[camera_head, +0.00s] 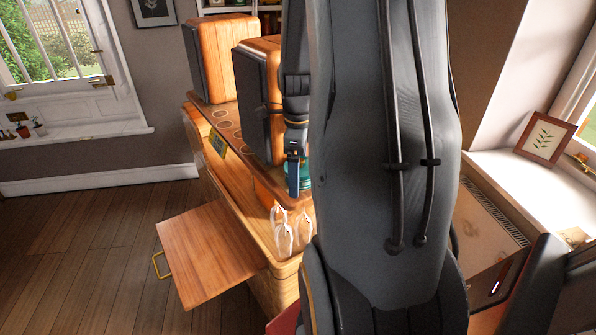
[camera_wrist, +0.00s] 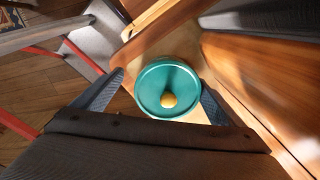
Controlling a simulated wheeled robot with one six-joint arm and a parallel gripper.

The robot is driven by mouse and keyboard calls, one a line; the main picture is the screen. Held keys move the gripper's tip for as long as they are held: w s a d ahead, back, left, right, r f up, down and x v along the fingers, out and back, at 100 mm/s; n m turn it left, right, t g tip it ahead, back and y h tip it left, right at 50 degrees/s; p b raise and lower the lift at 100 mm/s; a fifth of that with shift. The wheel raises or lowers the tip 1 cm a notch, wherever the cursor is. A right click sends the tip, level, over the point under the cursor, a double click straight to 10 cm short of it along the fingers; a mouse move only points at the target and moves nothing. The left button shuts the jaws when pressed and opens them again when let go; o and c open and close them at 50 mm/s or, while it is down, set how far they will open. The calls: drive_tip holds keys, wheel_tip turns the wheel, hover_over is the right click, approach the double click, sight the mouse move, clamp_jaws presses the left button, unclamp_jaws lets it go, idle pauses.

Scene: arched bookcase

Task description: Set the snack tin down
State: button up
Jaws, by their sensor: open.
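The snack tin appears as a round teal tin with a yellow knob on its lid (camera_wrist: 167,90) in the middle of the wrist view. In the head view only a teal sliver of it (camera_head: 307,172) shows, partly hidden by my arm. My gripper (camera_wrist: 163,82) is open, with one finger on each side of the tin. I cannot tell whether either finger touches it. The tin is at the end of the wooden cabinet top (camera_head: 236,137), beside a speaker. Its underside is hidden.
Two wooden speakers (camera_head: 217,62) (camera_head: 257,97) stand on the cabinet. A hinged wooden door (camera_head: 209,252) sticks out over the floor. Pale cloth bags (camera_head: 290,230) are at the cabinet's near end. A picture frame (camera_head: 546,138) stands on the right sill. Floor at left is clear.

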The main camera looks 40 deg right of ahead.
drive_tip(key=shift+r, duration=0.1)
wheel_tip(320, 180, up, 12)
drive_tip(key=b, duration=0.3)
idle(0.3)
idle(0.5)
